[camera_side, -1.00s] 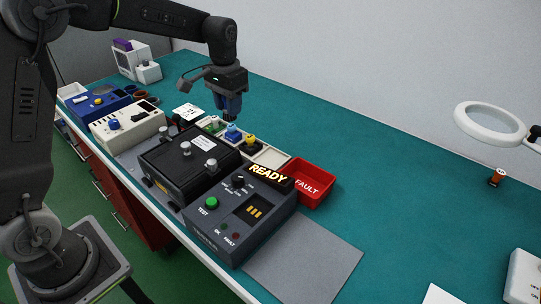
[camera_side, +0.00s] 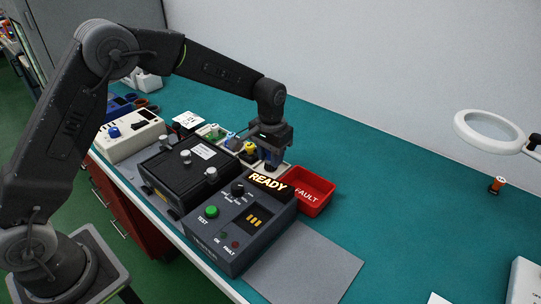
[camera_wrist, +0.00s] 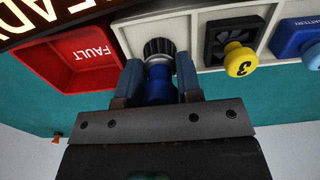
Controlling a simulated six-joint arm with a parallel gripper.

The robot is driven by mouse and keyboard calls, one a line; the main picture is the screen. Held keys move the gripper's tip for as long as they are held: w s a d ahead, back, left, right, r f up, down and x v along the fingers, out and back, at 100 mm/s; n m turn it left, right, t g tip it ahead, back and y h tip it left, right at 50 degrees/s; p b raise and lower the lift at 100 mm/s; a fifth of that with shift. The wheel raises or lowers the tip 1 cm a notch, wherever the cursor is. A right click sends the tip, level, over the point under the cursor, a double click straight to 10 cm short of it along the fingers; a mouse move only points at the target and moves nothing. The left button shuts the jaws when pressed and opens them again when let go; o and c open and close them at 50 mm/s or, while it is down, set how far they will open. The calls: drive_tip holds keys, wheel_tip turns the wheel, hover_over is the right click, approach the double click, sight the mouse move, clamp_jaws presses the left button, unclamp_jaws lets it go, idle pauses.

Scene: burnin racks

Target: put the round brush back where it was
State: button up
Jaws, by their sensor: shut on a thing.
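My gripper (camera_side: 271,152) is shut on the round brush, which points bristles-down. In the wrist view the fingers (camera_wrist: 159,76) grip its blue handle, and the brush (camera_wrist: 158,47) shows a silver collar and dark ribbed bristles. The bristles overlap the end compartment of the white tray (camera_wrist: 123,39), beside the red bin. I cannot tell whether they touch the compartment floor. In the side view the brush is mostly hidden by the fingers.
The adjoining compartment holds a black fan-like part with a yellow knob (camera_wrist: 238,61); a blue battery part (camera_wrist: 298,38) lies beyond. The red FAULT bin (camera_wrist: 72,62) is close by. The tester (camera_side: 240,228) with its READY sign stands in front. Open teal bench lies right.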

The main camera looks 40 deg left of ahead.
drive_tip(key=shift+f, duration=0.2)
drive_tip(key=o, duration=1.1)
drive_tip(key=shift+f, duration=0.1)
wheel_tip(320, 180, up, 12)
drive_tip(key=shift+r, duration=0.25)
drive_tip(key=s+a+r+t, duration=0.1)
drive_tip(key=s+a+r, duration=0.1)
drive_tip(key=s+r, duration=0.45)
drive_tip(key=s+a+t, duration=0.1)
drive_tip(key=s, duration=0.6)
drive_tip(key=s+t, duration=0.2)
drive_tip(key=s, duration=0.6)
drive_tip(key=s+a+f+t, duration=0.1)
drive_tip(key=s, duration=0.7)
drive_tip(key=shift+a+t, duration=0.3)
drive_tip(key=shift+a, duration=0.05)
